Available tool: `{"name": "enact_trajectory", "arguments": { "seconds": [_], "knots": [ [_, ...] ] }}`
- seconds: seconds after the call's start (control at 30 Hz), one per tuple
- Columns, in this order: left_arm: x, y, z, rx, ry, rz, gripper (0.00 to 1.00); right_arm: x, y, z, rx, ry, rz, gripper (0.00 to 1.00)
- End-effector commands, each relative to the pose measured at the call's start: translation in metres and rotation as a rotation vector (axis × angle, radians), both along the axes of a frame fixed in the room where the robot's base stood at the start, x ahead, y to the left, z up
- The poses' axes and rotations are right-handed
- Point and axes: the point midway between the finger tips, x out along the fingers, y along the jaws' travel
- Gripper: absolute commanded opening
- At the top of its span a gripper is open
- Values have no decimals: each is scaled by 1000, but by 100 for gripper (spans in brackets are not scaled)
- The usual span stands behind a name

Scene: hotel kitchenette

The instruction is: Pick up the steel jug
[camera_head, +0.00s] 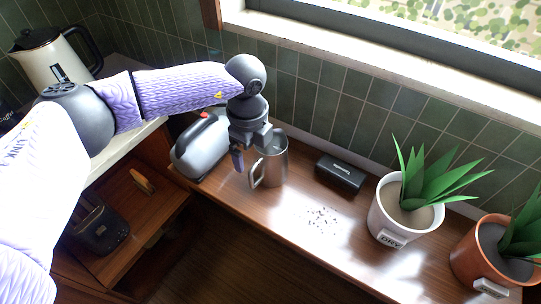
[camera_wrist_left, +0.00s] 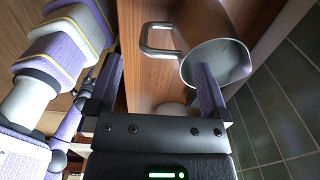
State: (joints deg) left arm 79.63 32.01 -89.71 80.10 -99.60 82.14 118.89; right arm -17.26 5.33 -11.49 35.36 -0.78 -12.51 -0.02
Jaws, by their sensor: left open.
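The steel jug (camera_head: 275,168) stands upright on the wooden counter, with its handle toward the left. In the left wrist view the jug (camera_wrist_left: 215,62) shows its open mouth at the upper right, and its handle (camera_wrist_left: 158,38) reaches into the space ahead of the fingers. My left gripper (camera_head: 250,156) is open just above the jug on the handle side. In the left wrist view one purple finger overlaps the jug's mouth; the other is out to the left of the handle. I cannot tell whether that finger is inside the mouth or above it. My right gripper is not in view.
A black box (camera_head: 340,174), a white plant pot (camera_head: 388,222) and a terracotta pot (camera_head: 478,262) stand to the right. The tiled wall is close behind. Small dark bits (camera_head: 322,219) lie on the counter.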

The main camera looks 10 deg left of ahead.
Motion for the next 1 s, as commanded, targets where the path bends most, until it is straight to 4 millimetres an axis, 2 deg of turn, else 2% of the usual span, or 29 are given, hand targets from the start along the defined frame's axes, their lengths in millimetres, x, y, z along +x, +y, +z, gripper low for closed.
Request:
{"name": "enact_trajectory", "arguments": {
  "seconds": [0.3, 0.57, 1.0],
  "knots": [
    [-2, -8, -58, -3, 1, 0, 100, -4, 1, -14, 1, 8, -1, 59],
    [-2, -8, -62, -4, 0, -2, 100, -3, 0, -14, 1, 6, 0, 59],
    [-2, -8, -62, -4, 0, -1, 9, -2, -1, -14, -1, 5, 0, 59]
  ]
}}
